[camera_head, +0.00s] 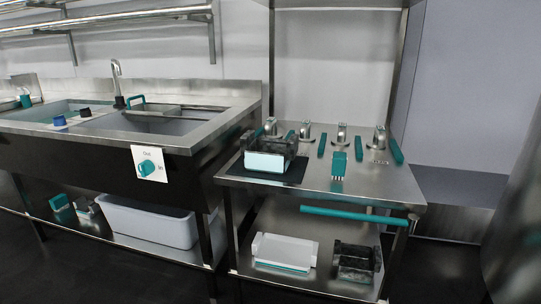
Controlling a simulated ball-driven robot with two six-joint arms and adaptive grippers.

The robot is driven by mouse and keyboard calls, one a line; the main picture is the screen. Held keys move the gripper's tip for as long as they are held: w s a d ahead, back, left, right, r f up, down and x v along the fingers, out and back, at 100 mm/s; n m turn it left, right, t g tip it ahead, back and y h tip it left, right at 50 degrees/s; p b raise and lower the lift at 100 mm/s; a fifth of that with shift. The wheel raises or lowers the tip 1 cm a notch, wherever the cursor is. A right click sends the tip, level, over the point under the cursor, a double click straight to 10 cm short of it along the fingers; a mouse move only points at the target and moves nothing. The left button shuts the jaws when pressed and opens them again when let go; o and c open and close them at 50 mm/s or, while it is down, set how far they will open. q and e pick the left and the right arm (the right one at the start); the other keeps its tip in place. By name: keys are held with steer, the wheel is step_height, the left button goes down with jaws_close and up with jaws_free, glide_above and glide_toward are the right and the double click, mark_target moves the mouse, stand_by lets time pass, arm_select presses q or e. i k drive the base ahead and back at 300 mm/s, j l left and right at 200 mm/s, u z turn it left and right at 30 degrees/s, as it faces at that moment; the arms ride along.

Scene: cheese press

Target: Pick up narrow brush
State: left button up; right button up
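A small teal brush-like piece (339,163) with a pale lower part stands on the steel table (362,193), right of the dark mat. It is the likeliest narrow brush, but it is too small to be sure. Another teal piece (58,203) lies on the low shelf under the sink at the left, and its kind is unclear. Neither of my grippers is in view, and nothing touches the teal piece on the table.
A box-shaped mould (265,162) stands on a dark mat (291,175). Several metal fittings and teal handles line the table's back. A teal bar (355,215) runs along its front. The sink (150,122) is at left; a large grey surface (515,215) is at right.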

mark_target(339, 161)
steer(key=i+j+z, duration=0.3)
steer(key=i+j, duration=0.15)
steer(key=i+j+z, duration=0.25)
steer(key=i+j, duration=0.3)
steer(key=i, duration=0.05)
